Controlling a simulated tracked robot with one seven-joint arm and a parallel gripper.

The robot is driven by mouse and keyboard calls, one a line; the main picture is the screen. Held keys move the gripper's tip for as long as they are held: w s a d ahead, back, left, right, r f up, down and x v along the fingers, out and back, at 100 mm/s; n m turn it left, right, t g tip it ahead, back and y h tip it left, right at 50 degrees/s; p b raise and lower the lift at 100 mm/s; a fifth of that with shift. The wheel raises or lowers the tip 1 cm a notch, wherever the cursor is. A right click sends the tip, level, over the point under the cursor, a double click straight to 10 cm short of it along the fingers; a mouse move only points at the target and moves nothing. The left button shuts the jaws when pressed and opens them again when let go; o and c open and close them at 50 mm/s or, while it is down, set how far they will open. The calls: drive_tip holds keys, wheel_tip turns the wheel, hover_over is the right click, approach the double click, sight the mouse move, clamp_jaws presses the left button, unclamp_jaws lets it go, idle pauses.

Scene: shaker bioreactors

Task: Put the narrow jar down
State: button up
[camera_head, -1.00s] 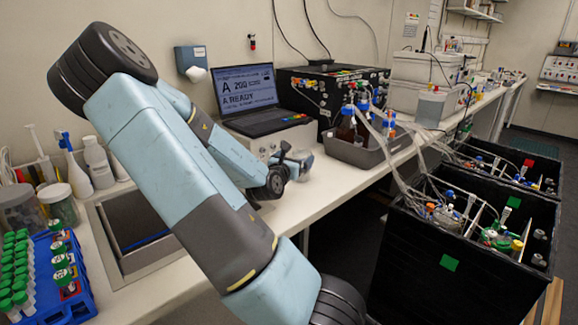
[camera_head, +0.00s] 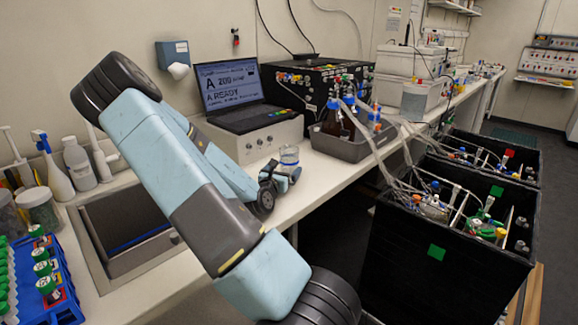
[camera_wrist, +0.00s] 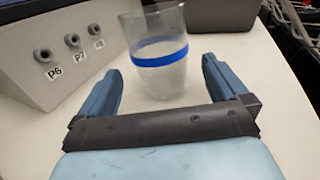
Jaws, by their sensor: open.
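The narrow jar (camera_wrist: 158,72) is a clear glass with a blue band, standing upright on the white bench in the wrist view. It also shows in the head view (camera_head: 289,157), just beyond the end of my arm. My gripper (camera_wrist: 163,82) is open, with one blue finger on each side of the jar's lower part and visible gaps between them. In the head view my gripper (camera_head: 280,178) is small and partly hidden by my own arm.
A grey box with ports marked P6 and P7 (camera_wrist: 62,50) stands close on the left. A grey tray (camera_head: 340,145) with bottles is behind to the right. The bench's front edge (camera_head: 330,183) is near.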

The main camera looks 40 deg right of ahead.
sight(289, 163)
drive_tip(key=shift+x, duration=2.75)
drive_tip(key=shift+c, duration=0.4)
drive_tip(key=c, duration=1)
